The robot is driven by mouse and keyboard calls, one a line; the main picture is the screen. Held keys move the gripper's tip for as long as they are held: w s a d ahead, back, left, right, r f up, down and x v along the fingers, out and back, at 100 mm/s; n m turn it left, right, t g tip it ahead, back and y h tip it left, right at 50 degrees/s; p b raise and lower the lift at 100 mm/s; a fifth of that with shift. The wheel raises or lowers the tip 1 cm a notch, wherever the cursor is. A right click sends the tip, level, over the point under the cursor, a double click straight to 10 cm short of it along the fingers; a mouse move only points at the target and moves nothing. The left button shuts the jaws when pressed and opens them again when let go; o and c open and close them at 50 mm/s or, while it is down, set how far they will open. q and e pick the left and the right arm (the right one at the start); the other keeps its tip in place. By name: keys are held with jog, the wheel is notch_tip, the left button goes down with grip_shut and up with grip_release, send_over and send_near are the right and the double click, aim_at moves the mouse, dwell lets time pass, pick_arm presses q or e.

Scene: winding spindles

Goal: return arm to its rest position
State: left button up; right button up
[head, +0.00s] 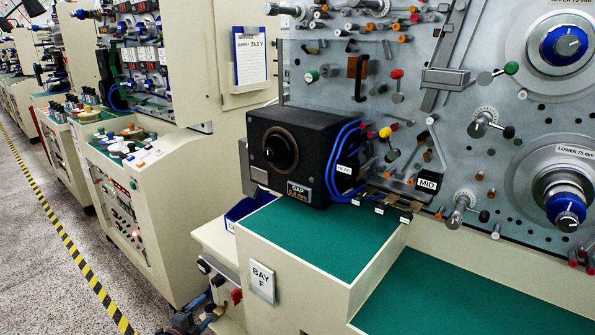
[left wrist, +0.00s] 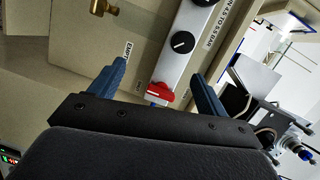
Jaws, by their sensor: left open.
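My left gripper (head: 208,308) is low in the head view, left of the bay F cabinet, with its blue fingers beside the cabinet's side. In the left wrist view its two blue fingers (left wrist: 158,72) stand wide apart with nothing held between them. Beyond them is a beige panel with a grey strip bearing a red knob (left wrist: 160,92) and a black dial (left wrist: 183,42). A gap from the panel cannot be judged exactly. My right gripper is in neither view.
The bay F cabinet has a green worktop (head: 318,240) carrying a black gauge box (head: 290,155) with blue cables. Spindles (head: 565,205) stick out from the grey panel. Another machine (head: 140,200) stands at left. The speckled floor (head: 40,265) beside the striped tape is clear.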

pick_arm(q)
jog(key=a+r+n+g+y, duration=0.1)
jog(key=a+r+n+y, duration=0.3)
jog(key=n+y, duration=0.45)
jog(key=s+d+r+n+g, duration=0.1)
jog(key=s+d+n+g, duration=0.2)
jog(key=s+n, duration=0.15)
jog(key=s+d+n+g+h, duration=0.1)
jog(key=s+d+g, duration=0.1)
jog(key=s+d, duration=0.6)
jog(key=s+d+r+n+g+h, duration=0.1)
jog(key=s+d+n+g, duration=0.15)
jog(key=s, duration=0.95)
jog(key=s+d+n+g+h, duration=0.1)
jog(key=s+d+g, duration=0.1)
jog(key=s+d, duration=0.6)
jog(key=s+d+f+n+g, duration=0.1)
jog(key=s+f, duration=0.4)
jog(key=s, duration=0.9)
jog(key=shift+d+g+h, duration=0.15)
jog(key=shift+g+h, duration=0.3)
jog(key=shift+g, duration=0.3)
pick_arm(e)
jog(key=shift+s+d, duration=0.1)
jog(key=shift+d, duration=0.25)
